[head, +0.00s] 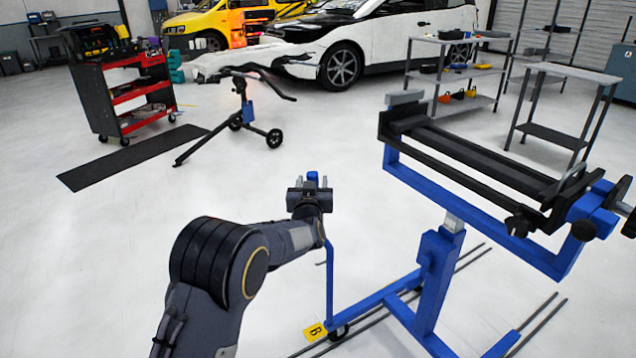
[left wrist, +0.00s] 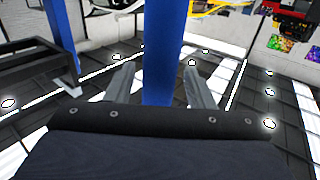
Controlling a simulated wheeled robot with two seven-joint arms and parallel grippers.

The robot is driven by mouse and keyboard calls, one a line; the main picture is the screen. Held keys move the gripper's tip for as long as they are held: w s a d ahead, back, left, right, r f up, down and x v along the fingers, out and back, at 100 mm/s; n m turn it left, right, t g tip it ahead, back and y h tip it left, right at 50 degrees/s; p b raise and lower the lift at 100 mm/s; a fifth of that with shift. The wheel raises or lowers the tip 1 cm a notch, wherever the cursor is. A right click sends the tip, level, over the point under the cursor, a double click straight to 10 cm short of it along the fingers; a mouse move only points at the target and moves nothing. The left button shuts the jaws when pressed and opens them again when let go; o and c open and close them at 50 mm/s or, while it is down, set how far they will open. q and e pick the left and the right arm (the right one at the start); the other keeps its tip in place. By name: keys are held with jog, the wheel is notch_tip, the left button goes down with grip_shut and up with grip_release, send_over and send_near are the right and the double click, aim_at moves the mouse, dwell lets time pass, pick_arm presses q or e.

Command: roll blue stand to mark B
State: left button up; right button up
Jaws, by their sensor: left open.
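The blue stand (head: 437,270) stands upright at the right of the head view, with a long black clamp top (head: 470,155) and a thin blue upright post (head: 329,285) at its left side. The yellow mark B (head: 315,332) lies on the floor right by the stand's near left wheel (head: 338,332). My left gripper (head: 312,185) is open at the top of the thin post. In the left wrist view the blue post (left wrist: 163,45) stands between the two spread fingers of my left gripper (left wrist: 161,75); I cannot tell whether either touches it. My right gripper is not in view.
Dark parallel lines (head: 535,325) run along the floor under the stand. A black mat (head: 130,155), a red tool cart (head: 125,95) and a smaller black stand with wheels (head: 245,115) are farther back left. Grey shelves (head: 455,75) stand behind. The middle floor is clear.

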pick_arm(q)
jog(key=s, duration=0.7)
jog(key=shift+s, duration=0.35)
